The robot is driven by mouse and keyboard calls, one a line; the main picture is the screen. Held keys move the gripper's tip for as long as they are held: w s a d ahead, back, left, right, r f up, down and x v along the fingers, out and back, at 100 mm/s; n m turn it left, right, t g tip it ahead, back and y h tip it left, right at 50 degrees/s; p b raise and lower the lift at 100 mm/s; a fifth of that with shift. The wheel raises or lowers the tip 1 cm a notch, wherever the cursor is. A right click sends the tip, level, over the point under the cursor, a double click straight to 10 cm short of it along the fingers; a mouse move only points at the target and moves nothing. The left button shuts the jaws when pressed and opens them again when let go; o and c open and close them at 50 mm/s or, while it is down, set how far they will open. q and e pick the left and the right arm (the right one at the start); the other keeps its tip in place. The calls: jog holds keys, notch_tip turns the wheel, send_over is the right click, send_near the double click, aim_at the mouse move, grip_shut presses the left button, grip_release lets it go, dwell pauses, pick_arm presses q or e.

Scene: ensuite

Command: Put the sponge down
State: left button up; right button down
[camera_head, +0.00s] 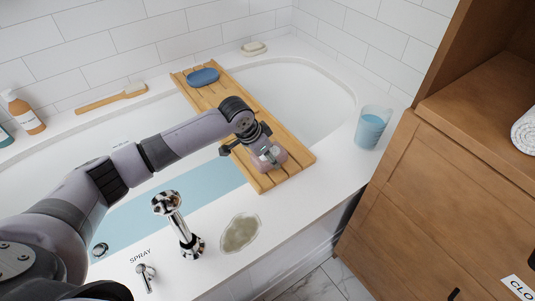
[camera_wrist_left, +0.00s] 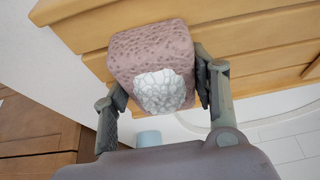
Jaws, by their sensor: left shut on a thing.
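The sponge (camera_wrist_left: 150,58) is a pinkish, pitted block with a white foamy patch (camera_wrist_left: 160,92) on the side facing the wrist camera. My left gripper (camera_wrist_left: 162,90) is shut on it, one finger on each side. In the head view, my left gripper (camera_head: 262,152) is over the near end of the slatted wooden bath tray (camera_head: 295,160). The sponge shows there as a pink piece (camera_head: 277,164) partly hidden by the fingers. I cannot tell whether it touches the slats. My right gripper is not in view.
A blue oval item (camera_head: 203,77) lies on the tray's far end. A blue cup (camera_head: 372,128) stands on the tub rim at right. A wooden cabinet (camera_head: 440,190) stands at right.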

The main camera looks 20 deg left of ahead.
pick_arm(q)
jog(key=o, duration=0.6)
jog(key=shift+s+f, duration=0.35)
jog(key=shift+f, duration=0.35)
jog(key=shift+o, duration=0.7)
jog(key=shift+f, duration=0.1)
jog(key=shift+o, duration=1.4)
jog(key=shift+w+f, duration=0.1)
jog(key=shift+w, duration=0.05)
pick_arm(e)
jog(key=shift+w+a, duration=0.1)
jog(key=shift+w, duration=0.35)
pick_arm(q)
jog(key=shift+a, duration=0.1)
